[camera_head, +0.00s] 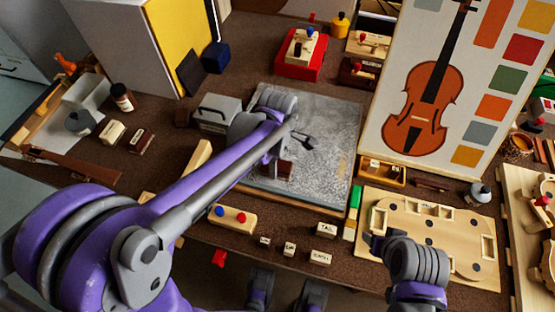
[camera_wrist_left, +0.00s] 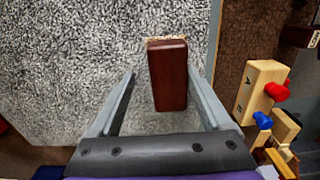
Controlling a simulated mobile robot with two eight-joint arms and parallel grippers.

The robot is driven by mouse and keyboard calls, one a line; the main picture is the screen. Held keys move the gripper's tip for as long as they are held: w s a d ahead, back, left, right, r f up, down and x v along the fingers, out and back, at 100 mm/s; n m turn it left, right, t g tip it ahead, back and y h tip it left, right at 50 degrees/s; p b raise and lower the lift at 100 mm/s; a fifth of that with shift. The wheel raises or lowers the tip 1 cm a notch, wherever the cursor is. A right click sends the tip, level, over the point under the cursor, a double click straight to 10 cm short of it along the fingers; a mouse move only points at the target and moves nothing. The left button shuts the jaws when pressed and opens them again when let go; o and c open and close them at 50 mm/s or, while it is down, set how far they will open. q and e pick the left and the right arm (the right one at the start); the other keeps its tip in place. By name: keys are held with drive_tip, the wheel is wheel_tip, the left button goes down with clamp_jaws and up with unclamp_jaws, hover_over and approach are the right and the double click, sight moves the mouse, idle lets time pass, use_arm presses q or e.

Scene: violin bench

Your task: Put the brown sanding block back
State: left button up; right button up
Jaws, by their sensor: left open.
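The brown sanding block (camera_wrist_left: 168,75) lies on the grey speckled slab (camera_wrist_left: 60,100) in the left wrist view, with a pale strip along its far end. It also shows in the head view (camera_head: 286,170), partly hidden by my left arm. My left gripper (camera_wrist_left: 168,100) is open, its two fingers on either side of the block with visible gaps. In the head view my left gripper (camera_head: 276,162) is over the slab (camera_head: 325,180), mostly hidden by its own wrist. My right gripper (camera_head: 376,242) is by the wooden template board; its jaws are unclear.
A wooden board with cut-outs (camera_head: 440,225) lies on the right. A violin chart (camera_head: 430,100) stands behind it. Small labelled blocks (camera_head: 320,258) and a block with red and blue knobs (camera_head: 232,218) line the front. A grey box (camera_head: 216,113) is left of the slab.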

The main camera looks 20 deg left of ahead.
use_arm(q)
wheel_tip(320, 180, up, 12)
drive_tip(key=p, duration=0.1)
drive_tip(key=s+a+f+m+t, duration=0.1)
drive_tip(key=s+a+f+m, duration=0.1)
drive_tip(key=s+m, duration=0.3)
drive_tip(key=s+a+f+m+t, duration=0.2)
drive_tip(key=s+f+m, duration=0.1)
drive_tip(key=s+m, duration=0.2)
drive_tip(key=s+a+f+m+t, duration=0.1)
drive_tip(key=s+a+f+m, duration=0.1)
drive_tip(key=s+m, duration=0.3)
drive_tip(key=shift+a+f+m+t, duration=0.2)
drive_tip(key=shift+f+m+t, duration=0.15)
drive_tip(key=shift+m, duration=0.45)
drive_tip(key=shift+s+a+f+m, duration=0.1)
drive_tip(key=shift+s+f+m, duration=0.2)
drive_tip(key=shift+m, duration=0.2)
drive_tip(key=shift+r, duration=0.1)
drive_tip(key=shift+t, duration=0.25)
drive_tip(key=r+p, duration=0.2)
drive_tip(key=w+r+p, duration=0.1)
drive_tip(key=r+p, duration=0.1)
drive_tip(key=shift+r+p, duration=0.35)
drive_tip(key=shift+r, duration=0.05)
